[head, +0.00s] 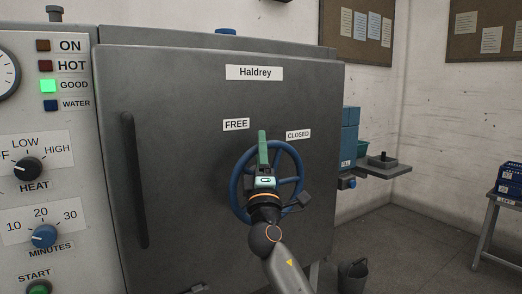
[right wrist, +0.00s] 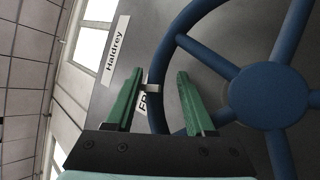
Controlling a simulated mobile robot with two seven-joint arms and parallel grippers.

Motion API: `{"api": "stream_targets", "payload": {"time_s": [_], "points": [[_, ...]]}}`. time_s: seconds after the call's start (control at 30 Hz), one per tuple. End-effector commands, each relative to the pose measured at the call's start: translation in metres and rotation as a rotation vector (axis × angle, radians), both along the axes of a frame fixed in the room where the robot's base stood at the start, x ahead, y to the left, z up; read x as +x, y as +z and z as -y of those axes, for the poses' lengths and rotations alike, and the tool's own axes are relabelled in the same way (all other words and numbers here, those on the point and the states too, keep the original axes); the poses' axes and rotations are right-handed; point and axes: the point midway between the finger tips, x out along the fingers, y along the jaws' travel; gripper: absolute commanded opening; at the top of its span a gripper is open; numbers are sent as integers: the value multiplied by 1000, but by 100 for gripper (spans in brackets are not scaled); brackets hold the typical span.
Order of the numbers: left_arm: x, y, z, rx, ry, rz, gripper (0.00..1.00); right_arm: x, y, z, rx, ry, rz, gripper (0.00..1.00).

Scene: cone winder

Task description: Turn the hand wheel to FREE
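The blue hand wheel (head: 298,165) is on the front of the grey door, with its hub and spokes also in the right wrist view (right wrist: 268,97). The FREE label (head: 236,124) is above its upper left and the CLOSED label (head: 298,134) above its upper right. My right gripper (head: 262,136) is in front of the top of the wheel. In the right wrist view its green fingers (right wrist: 160,88) are apart, with the rim passing between them and gaps on both sides. My left gripper is out of view.
The door (head: 190,130) has a long dark handle (head: 134,180) at left. A control panel (head: 75,140) with knobs and a green-lit GOOD lamp is further left. A grey shelf (head: 385,168) juts out at right. A bucket (head: 353,275) stands on the floor.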

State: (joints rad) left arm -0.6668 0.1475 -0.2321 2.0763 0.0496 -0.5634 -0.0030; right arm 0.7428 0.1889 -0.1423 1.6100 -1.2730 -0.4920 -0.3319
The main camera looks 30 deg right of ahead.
Motion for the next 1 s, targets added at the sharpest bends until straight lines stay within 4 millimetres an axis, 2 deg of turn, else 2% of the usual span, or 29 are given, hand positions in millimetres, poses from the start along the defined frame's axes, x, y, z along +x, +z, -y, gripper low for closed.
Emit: {"api": "stream_targets", "payload": {"time_s": [0.37,0.7,0.73,0.8,1.0], "points": [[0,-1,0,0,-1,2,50,-7,-8,-3,1,1,-2,55],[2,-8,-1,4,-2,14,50,-57,-52,-26,4,1,-3,55],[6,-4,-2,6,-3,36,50,-61,-55,-28,3,1,-3,55],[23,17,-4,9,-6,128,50,-70,-62,-33,1,1,-2,55],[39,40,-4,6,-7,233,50,-86,-73,-40,0,0,-1,55]]}}
